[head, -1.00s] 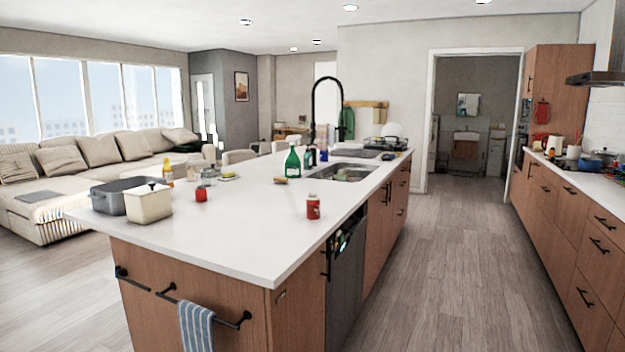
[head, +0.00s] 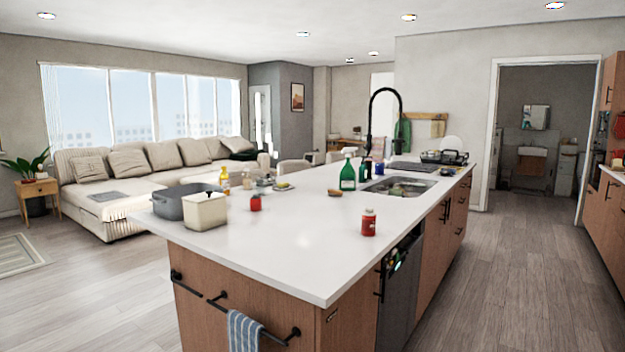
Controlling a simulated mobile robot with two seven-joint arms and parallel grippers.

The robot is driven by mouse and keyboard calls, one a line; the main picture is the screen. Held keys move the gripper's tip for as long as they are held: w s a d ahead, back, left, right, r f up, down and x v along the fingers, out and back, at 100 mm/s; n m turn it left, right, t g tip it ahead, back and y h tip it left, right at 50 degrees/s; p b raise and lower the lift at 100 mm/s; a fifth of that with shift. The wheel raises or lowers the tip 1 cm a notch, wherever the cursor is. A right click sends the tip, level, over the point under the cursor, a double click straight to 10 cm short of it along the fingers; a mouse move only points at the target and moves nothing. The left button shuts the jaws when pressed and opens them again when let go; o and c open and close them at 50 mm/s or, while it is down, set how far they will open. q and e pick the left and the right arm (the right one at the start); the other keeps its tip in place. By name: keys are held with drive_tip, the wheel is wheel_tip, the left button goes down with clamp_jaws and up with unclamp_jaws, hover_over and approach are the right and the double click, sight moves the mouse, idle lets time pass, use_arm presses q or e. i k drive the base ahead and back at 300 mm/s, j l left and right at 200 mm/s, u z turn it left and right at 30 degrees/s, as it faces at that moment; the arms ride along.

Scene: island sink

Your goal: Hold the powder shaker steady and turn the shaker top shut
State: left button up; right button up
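A small red container with a pale label (head: 369,222), which looks like the powder shaker, stands upright on the white island countertop (head: 300,250), near its right edge. Neither of my grippers is in the head view, and nothing touches the container.
A grey basin (head: 170,207) and a cream lidded box (head: 205,212) stand at the island's left corner. Counter around the container is clear.

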sight(368, 210)
drive_tip(key=i+l+u, duration=0.2)
drive_tip(key=l+u, duration=0.2)
drive_tip(key=i+l+u, duration=0.15)
drive_tip(key=l+u, duration=0.15)
drive_tip(key=u, duration=0.15)
drive_tip(key=i+l+u, duration=0.1)
drive_tip(key=l+u, duration=0.25)
drive_tip(key=l, duration=0.5)
drive_tip(key=l+u, duration=0.4)
drive_tip(key=l, duration=1.3)
drive_tip(key=k+l+u, duration=0.1)
drive_tip(key=l, duration=1.55)
drive_tip(key=k+l, duration=0.15)
drive_tip(key=l, duration=0.65)
drive_tip(key=i+u, duration=0.05)
